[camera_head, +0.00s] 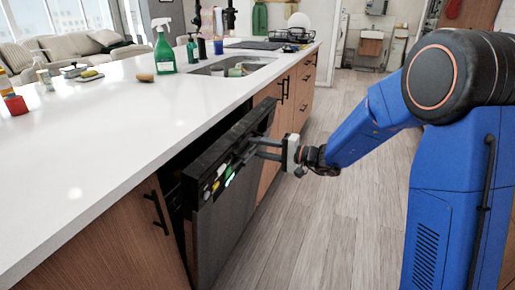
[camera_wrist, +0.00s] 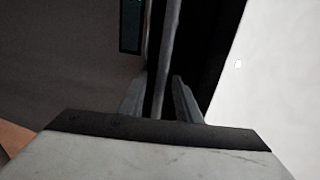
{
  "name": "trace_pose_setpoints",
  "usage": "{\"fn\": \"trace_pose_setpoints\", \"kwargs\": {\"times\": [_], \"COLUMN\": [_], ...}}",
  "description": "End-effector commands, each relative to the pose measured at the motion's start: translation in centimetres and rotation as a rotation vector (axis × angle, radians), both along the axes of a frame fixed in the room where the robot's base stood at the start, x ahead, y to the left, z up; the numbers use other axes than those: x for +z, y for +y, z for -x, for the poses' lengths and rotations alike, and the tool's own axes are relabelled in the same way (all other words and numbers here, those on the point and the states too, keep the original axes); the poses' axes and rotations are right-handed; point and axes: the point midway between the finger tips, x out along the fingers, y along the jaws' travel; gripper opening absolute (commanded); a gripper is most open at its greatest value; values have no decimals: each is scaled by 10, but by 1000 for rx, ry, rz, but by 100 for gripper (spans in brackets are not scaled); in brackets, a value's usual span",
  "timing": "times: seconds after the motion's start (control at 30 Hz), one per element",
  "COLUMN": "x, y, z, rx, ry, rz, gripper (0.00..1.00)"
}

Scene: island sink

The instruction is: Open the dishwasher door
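The dishwasher door (camera_head: 232,215) is dark grey and set in the wooden island front. It stands slightly ajar, its top edge tilted out from the counter with a dark gap behind. Its top strip carries small coloured marks. My gripper (camera_head: 257,147) is at the upper far part of the door, with its two fingers apart and pointing at it. In the wrist view, a thin grey bar or edge (camera_wrist: 165,60) runs between the fingers of my gripper (camera_wrist: 160,88), with gaps visible beside it. Whether a finger touches it I cannot tell.
The white countertop (camera_head: 120,120) overhangs the door and holds a green spray bottle (camera_head: 164,52) and several small items. A sink (camera_head: 235,66) lies farther along. Wooden cabinets (camera_head: 110,245) flank the dishwasher. The wooden floor (camera_head: 320,225) right of the door is clear.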

Motion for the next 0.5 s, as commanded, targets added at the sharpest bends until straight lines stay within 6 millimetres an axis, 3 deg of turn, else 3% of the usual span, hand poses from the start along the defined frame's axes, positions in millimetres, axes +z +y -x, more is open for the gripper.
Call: {"fn": "trace_pose_setpoints", "kwargs": {"times": [0.23, 0.27, 0.4, 0.5], "x": [0, 0, 0, 0], "y": [1, 1, 1, 0], "z": [0, 0, 0, 0], "rx": [0, 0, 0, 0], "ry": [0, 0, 0, 0], "rz": [0, 0, 0, 0], "gripper": [31, 28, 0, 0]}}
